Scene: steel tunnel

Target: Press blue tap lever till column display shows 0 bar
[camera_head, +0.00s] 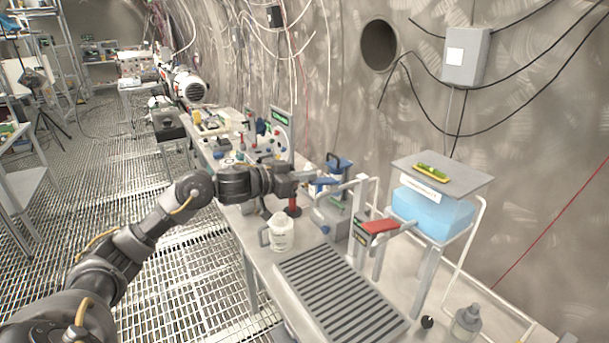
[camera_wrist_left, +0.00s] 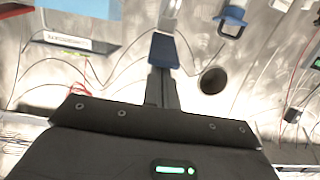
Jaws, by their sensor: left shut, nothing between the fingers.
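The blue tap lever (camera_head: 326,181) sits at the top of a thin white pipe over the bench. It also shows in the wrist view as a blue plate (camera_wrist_left: 163,50), straight beyond my fingertips. My left gripper (camera_head: 312,177) is shut and empty, with its tips close at the lever; I cannot tell whether they touch it. The closed fingers show in the wrist view (camera_wrist_left: 162,76). A column with a dark display panel (camera_head: 359,227) stands to the right of the lever; its reading is too small to read. My right gripper is not in view.
A red lever (camera_head: 380,226) is nearer, right of the column. A water tank (camera_head: 432,208) stands on a frame at right. A white jug (camera_head: 281,234) and a slatted drain tray (camera_head: 338,292) are on the bench. A blue-handled item (camera_head: 340,164) stands behind.

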